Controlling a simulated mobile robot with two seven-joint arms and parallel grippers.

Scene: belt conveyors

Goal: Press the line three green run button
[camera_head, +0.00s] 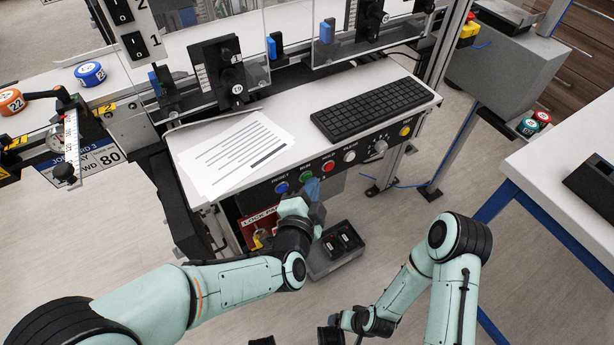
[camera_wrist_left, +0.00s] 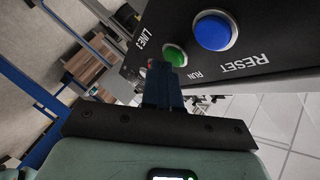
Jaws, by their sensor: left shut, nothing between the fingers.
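The green run button (camera_head: 306,176) sits on the dark front panel, between the blue reset button (camera_head: 281,187) and a red button (camera_head: 328,166). In the left wrist view the green button (camera_wrist_left: 176,55) shows beside the larger blue button (camera_wrist_left: 214,30), with RUN, RESET and LINE lettering. My left gripper (camera_head: 312,186) is shut and empty, with its tips close to the panel just below the green button. In the left wrist view the blue fingers (camera_wrist_left: 160,76) overlap the button's lower left edge; I cannot tell whether they touch it. My right arm is folded low; its fingers are not clear.
Above the panel, a white shelf (camera_head: 185,150) carries papers (camera_head: 232,153) and a black keyboard (camera_head: 373,108). A grey tray (camera_head: 322,263) and a red lock sign (camera_head: 258,222) are below. A white-topped table (camera_head: 545,160) stands right. Open floor lies between.

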